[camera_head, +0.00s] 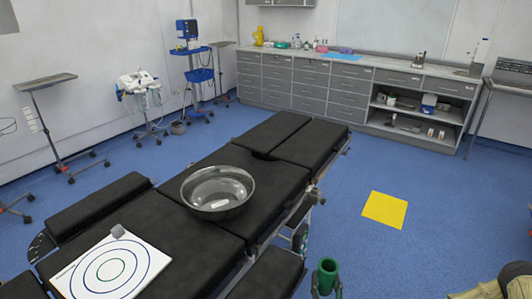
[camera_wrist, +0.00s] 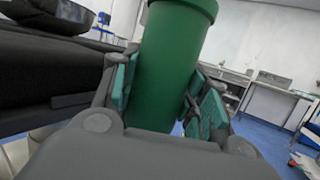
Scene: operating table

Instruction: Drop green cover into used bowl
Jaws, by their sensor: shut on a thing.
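The green cover (camera_head: 328,272) is a hollow green cylinder with a rim at its top, low at the bottom of the head view. It stands roughly upright in my gripper (camera_head: 327,288), whose fingers show on both sides of it. In the wrist view the green cover (camera_wrist: 175,65) fills the space between the teal-padded fingers of my gripper (camera_wrist: 165,100). A shiny grey bowl (camera_head: 236,207) rests on the black operating table, up and left of my gripper in the head view. A small pale item lies inside it.
A yellow square (camera_head: 384,209) lies on the blue floor at right. Grey cabinets (camera_head: 320,85) line the back wall.

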